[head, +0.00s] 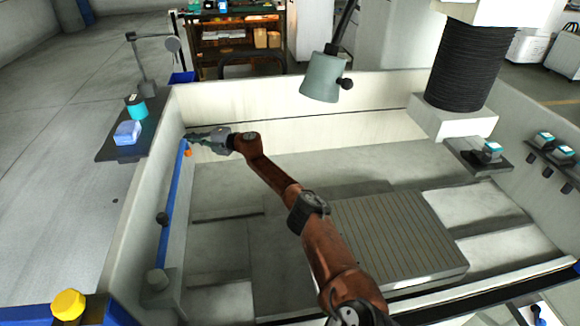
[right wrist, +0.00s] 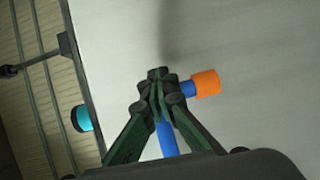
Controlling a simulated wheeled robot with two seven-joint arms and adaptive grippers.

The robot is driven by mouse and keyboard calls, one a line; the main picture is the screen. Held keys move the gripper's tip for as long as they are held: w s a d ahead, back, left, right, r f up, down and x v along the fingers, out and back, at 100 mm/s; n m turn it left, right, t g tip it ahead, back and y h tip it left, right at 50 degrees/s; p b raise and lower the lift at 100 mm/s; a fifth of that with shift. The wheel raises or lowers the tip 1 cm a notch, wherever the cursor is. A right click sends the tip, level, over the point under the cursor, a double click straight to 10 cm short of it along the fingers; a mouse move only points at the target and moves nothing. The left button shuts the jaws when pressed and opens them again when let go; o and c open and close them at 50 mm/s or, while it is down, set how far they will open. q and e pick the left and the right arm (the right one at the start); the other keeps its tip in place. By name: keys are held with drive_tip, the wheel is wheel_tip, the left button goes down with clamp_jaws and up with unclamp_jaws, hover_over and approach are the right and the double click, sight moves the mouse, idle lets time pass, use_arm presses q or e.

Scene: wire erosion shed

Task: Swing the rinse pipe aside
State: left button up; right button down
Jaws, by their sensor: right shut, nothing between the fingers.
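The rinse pipe (head: 171,205) is a long blue pipe along the inside of the tank's left wall. Its far end has an orange tip (head: 187,152), and a dark round fitting sits partway along it. My right gripper (head: 190,138) is at the far end of the pipe, shut and empty, close to the orange tip. In the right wrist view the shut fingers (right wrist: 157,78) cover part of the blue pipe (right wrist: 166,138), with the orange tip (right wrist: 206,83) just right of them. I cannot tell whether they touch the pipe. My left gripper is not in view.
A grey slatted block (head: 395,235) lies on the tank floor. A lamp head (head: 320,78) hangs over the back wall, and a black bellows column (head: 468,65) stands at the back right. A side shelf (head: 112,152) holds a blue block and a teal-banded cup.

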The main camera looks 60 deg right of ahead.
drive_tip(key=s+d+r+b, duration=0.1)
drive_tip(key=s+d, duration=0.7)
drive_tip(key=d, duration=0.3)
drive_tip(key=shift+s+r, duration=0.15)
drive_tip(key=shift+s, duration=0.1)
